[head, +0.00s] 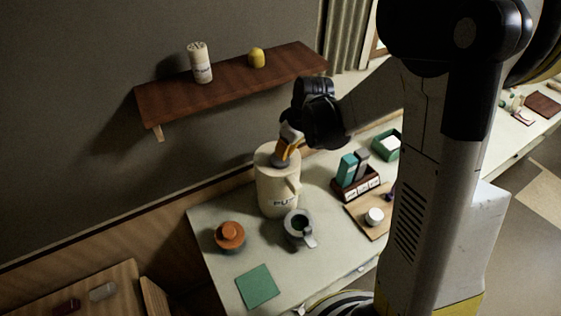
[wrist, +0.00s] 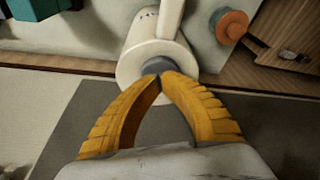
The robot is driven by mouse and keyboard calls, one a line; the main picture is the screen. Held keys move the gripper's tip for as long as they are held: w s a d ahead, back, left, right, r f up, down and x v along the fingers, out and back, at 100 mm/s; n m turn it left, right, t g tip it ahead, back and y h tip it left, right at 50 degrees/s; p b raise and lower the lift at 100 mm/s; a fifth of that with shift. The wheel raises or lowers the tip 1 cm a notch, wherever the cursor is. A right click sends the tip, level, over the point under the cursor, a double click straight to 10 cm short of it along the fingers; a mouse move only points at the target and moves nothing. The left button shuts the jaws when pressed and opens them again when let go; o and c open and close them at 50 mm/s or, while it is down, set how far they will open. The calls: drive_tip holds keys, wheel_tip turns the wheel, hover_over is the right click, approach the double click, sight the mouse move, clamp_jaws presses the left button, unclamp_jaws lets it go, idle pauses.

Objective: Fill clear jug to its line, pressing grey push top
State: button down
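A cream dispenser (head: 277,192) with letters on its front stands on the counter, and its body also shows in the wrist view (wrist: 132,68). Its grey push top (head: 279,161) shows in the wrist view (wrist: 154,66), partly behind my fingertips. My gripper (head: 282,158) is over the push top, its yellow fingers meeting at the tips in the wrist view (wrist: 161,75). It holds nothing; whether it touches or presses the top I cannot tell. The clear jug (head: 294,236) stands upright just in front of the dispenser. Its line and fill level are too small to read.
An orange lidded pot (head: 229,237) is left of the jug, with a green mat (head: 257,287) in front. A dark rack (head: 357,189), a wooden board (head: 362,220) with a white cup (head: 374,216), and a green box (head: 386,145) are right. A wall shelf (head: 235,84) is above.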

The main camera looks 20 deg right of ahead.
sight(285, 161)
drive_tip(key=shift+f+b, duration=1.35)
drive_tip(key=shift+f, duration=0.2)
idle(6.5)
